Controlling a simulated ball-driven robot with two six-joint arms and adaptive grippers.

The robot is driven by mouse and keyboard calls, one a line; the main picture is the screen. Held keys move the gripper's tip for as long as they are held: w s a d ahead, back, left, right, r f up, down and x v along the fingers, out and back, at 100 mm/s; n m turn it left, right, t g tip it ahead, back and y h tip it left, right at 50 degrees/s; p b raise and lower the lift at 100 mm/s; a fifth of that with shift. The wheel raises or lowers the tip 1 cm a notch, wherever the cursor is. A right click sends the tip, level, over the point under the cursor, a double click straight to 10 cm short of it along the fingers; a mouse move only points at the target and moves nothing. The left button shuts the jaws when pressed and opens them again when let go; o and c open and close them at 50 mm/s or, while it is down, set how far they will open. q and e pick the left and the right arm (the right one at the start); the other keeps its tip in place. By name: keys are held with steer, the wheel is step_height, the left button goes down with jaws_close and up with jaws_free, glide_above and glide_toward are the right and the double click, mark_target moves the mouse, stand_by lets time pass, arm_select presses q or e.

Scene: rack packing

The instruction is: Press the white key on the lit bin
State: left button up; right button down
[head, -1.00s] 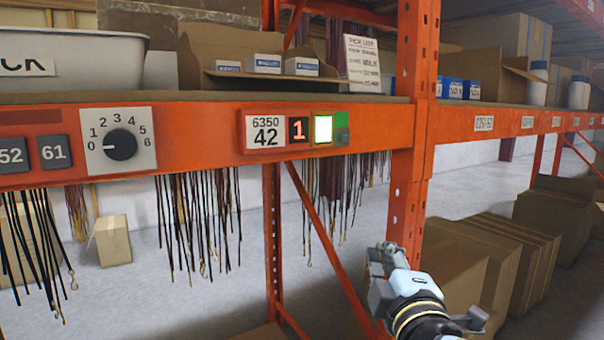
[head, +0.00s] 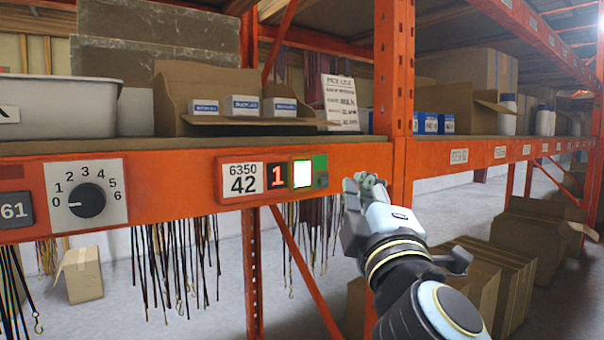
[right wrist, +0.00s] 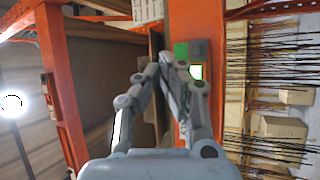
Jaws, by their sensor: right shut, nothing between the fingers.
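The white key (head: 302,174) glows on the orange beam, between a red display reading 1 (head: 277,177) and a green patch (head: 320,164) above a grey key (head: 321,180). A label reading 6350 42 (head: 242,180) is at its left. An open cardboard bin (head: 178,98) with small blue-white boxes stands on the shelf above. My right gripper (head: 364,182) is shut and empty, right of the white key at about its height and apart from it in the head view. In the right wrist view, the white key (right wrist: 196,72) shows partly behind a finger. My left gripper is out of view.
A dial (head: 87,200) numbered 0 to 6 is on the beam at left. An orange upright (head: 394,80) rises just behind my right gripper. Cords (head: 180,265) hang below the beam. Cardboard boxes (head: 500,265) stand on the floor at right.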

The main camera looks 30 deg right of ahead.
glide_toward(314, 165)
steer(key=w+d+r, duration=0.2)
steer(key=d, duration=0.1)
steer(key=shift+w+a+f, duration=0.1)
steer(key=shift+w+a, duration=0.2)
steer(key=shift+w, duration=0.2)
steer(key=shift+w, duration=0.1)
stand_by(1.1)
steer(key=shift+w, duration=0.3)
steer(key=shift+w+b, duration=0.35)
steer(key=shift+w, duration=0.05)
stand_by(0.6)
steer(key=shift+s, duration=0.85)
